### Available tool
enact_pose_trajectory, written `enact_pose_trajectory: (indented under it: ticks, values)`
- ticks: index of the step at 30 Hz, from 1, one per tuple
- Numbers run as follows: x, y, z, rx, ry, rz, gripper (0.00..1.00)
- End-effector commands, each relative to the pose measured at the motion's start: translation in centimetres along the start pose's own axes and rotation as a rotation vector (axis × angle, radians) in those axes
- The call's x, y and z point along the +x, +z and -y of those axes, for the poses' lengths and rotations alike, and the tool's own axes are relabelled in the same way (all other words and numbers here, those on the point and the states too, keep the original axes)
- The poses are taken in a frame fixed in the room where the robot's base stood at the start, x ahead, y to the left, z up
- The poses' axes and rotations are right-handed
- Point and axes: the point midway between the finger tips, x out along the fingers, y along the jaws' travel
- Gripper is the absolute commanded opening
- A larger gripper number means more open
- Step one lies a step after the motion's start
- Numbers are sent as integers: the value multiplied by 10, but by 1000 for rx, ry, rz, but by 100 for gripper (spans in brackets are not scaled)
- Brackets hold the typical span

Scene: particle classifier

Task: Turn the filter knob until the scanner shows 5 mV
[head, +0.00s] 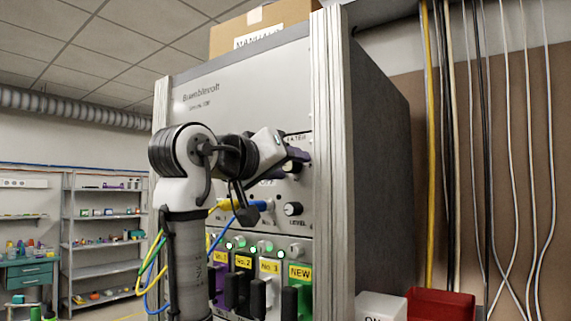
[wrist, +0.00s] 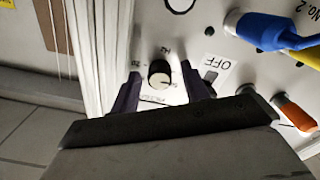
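The filter knob (wrist: 159,73) is small and black with a light face and a pointer mark, set on the pale front panel (wrist: 205,20). Marks and partly readable lettering surround it. In the wrist view, the dark fingers of my gripper (wrist: 160,82) stand on either side of the knob, with a visible gap on each side. My gripper is open and holds nothing. In the head view, my gripper (head: 296,156) is at the cabinet's upper right panel and partly covers the knob there. No scanner reading in mV can be made out in either view.
Beside the knob are an OFF switch (wrist: 210,75), a blue plug (wrist: 262,28) and an orange plug (wrist: 296,112). A LEVEL knob (head: 292,209) sits below in the head view. A white box (head: 380,305) and a red bin (head: 440,303) stand right of the cabinet.

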Motion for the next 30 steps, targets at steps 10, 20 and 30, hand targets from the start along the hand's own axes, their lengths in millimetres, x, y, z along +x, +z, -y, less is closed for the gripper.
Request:
enact_pose_trajectory:
  ticks: [10, 20, 30]
  values:
    - [0, 0, 0, 0, 0, 0, 2]
    - [0, 0, 0, 58, -1, 0, 2]
    - [-1, 0, 0, 302, -2, 3, 2]
